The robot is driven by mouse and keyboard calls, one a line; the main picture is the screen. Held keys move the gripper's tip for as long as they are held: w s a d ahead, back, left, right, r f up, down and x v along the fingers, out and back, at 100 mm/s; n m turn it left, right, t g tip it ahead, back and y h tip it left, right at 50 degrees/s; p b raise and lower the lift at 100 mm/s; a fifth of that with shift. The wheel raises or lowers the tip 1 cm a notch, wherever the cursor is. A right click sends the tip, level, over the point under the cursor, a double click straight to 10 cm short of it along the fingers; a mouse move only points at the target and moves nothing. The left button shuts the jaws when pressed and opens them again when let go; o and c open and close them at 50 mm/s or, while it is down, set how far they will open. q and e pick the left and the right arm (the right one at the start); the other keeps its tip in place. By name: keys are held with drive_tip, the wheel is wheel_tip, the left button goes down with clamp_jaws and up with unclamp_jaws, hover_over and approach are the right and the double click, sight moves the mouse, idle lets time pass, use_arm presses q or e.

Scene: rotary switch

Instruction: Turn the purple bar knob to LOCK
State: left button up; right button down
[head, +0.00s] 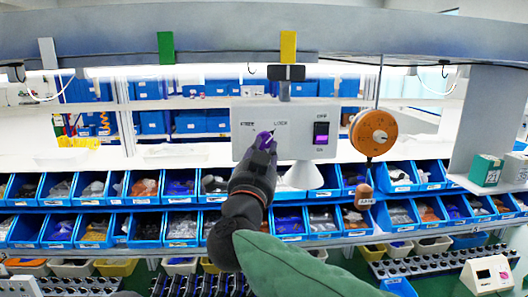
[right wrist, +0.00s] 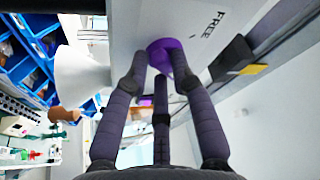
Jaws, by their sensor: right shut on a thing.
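The purple bar knob (head: 264,136) sits on the front of a light grey panel box (head: 243,149), between the printed words FREE and LOCK. My right gripper (head: 268,147) reaches up to the panel and is shut on the knob. In the right wrist view its dark fingers close around the knob (right wrist: 164,47), whose round purple base shows against the panel near the word FREE. The fingers hide much of the bar, so I cannot tell exactly where it points. My left gripper is not in view.
A switch with a purple rocker (head: 321,139) sits right of the knob on the same panel. A white cone (head: 304,176) is below it. An orange reel (head: 373,132) hangs to the right. Rows of blue bins (head: 182,222) stand below and behind.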

drive_tip(key=shift+s+d+r+m, duration=0.1)
drive_tip(key=shift+d+r+m, duration=0.2)
drive_tip(key=shift+r, duration=0.4)
drive_tip(key=c, duration=1.1)
unclamp_jaws()
drive_tip(key=shift+f, duration=0.15)
drive_tip(key=shift+a+f, duration=0.15)
drive_tip(key=shift+f, duration=0.1)
drive_tip(key=v, duration=1.1)
drive_tip(key=shift+s, duration=0.35)
drive_tip(key=shift+a+f, duration=0.1)
